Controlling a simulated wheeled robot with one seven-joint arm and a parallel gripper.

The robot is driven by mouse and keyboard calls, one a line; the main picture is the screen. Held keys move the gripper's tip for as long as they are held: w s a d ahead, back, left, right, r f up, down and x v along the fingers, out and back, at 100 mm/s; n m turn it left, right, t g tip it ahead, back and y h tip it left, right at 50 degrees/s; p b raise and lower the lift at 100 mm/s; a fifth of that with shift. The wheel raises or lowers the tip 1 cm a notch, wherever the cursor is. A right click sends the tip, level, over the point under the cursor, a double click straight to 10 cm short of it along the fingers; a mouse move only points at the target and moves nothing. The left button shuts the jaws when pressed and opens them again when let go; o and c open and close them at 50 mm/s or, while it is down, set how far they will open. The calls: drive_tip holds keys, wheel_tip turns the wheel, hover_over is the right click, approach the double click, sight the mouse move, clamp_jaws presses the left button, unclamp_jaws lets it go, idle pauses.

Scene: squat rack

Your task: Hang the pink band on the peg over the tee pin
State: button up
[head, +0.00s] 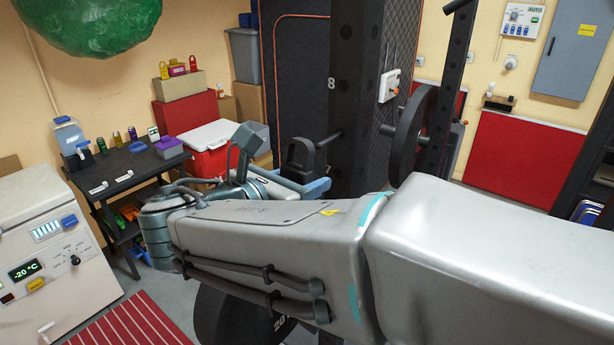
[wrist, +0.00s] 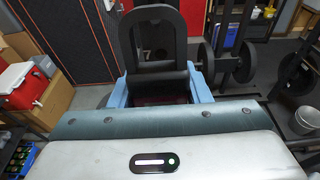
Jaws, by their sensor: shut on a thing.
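My gripper (wrist: 160,98) is at the rack in the wrist view, its two blue-grey fingers on either side of a black thing with an upright arched loop (wrist: 153,12). A dark bar crosses the loop's base. The gripper is shut on this thing. In the head view, the blue fingers of my gripper (head: 300,186) sit below the same black thing (head: 299,152), left of the rack's dark upright (head: 353,100). A short dark peg (head: 331,138) reaches left from the upright, close to the loop; I cannot tell whether they touch. I make out no pink band; the tee pin cannot be told apart.
A weight plate (head: 411,138) hangs on another peg right of the upright. At left stand a black table (head: 130,163) with small items, a red cooler (head: 212,150) and a white freezer box (head: 40,235). My arm covers much of the lower head view.

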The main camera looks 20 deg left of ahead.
drive_tip(key=shift+r+x, duration=0.15)
drive_tip(key=shift+x, duration=1.1)
drive_tip(key=shift+r+x, duration=0.2)
drive_tip(key=shift+x, duration=1.1)
drive_tip(key=shift+w+d+f, duration=0.25)
drive_tip(key=shift+w+f, duration=0.2)
drive_tip(key=shift+w, duration=0.1)
drive_tip(key=o, duration=1.1)
